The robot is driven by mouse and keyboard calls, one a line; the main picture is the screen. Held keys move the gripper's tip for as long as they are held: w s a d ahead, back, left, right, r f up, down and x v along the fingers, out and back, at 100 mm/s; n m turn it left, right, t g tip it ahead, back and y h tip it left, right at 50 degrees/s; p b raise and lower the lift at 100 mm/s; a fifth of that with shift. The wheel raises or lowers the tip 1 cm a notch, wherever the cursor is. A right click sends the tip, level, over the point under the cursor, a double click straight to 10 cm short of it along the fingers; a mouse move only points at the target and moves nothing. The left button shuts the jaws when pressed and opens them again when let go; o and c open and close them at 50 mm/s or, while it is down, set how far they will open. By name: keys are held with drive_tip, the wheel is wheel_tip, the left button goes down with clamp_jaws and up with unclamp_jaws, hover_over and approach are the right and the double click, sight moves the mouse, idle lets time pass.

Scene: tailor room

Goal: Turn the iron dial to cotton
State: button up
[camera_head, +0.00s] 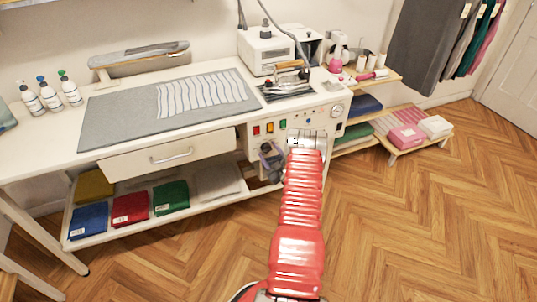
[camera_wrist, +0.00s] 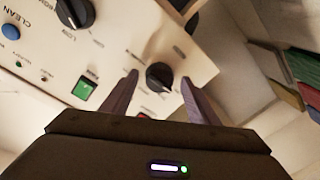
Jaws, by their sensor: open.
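The ironing station's control panel (camera_wrist: 120,45) fills the upper wrist view. A black dial (camera_wrist: 160,76) with a pointer mark sits near the panel's edge, with printing around it too small to read. A larger black dial (camera_wrist: 75,12) is at the upper left, partly cut off. My gripper (camera_wrist: 159,78) is open, with one finger on each side of the smaller dial; I cannot tell whether they touch it. In the head view my gripper (camera_head: 306,139) is in front of the panel's right part and hides some of it. The iron (camera_head: 291,70) rests on the station top.
A green switch (camera_wrist: 84,88) and a blue button (camera_wrist: 11,31) marked CLEAN are on the panel. A gauge (camera_head: 338,110) is at its right. A drawer (camera_head: 170,154) is to the left, and shelves (camera_head: 357,130) stand to the right. The floor in front is clear.

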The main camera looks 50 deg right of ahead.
drive_tip(key=c, duration=0.9)
drive_tip(key=shift+a+f, duration=0.1)
drive_tip(key=shift+a, duration=0.3)
drive_tip(key=shift+c, duration=0.7)
drive_tip(key=shift+d, duration=0.25)
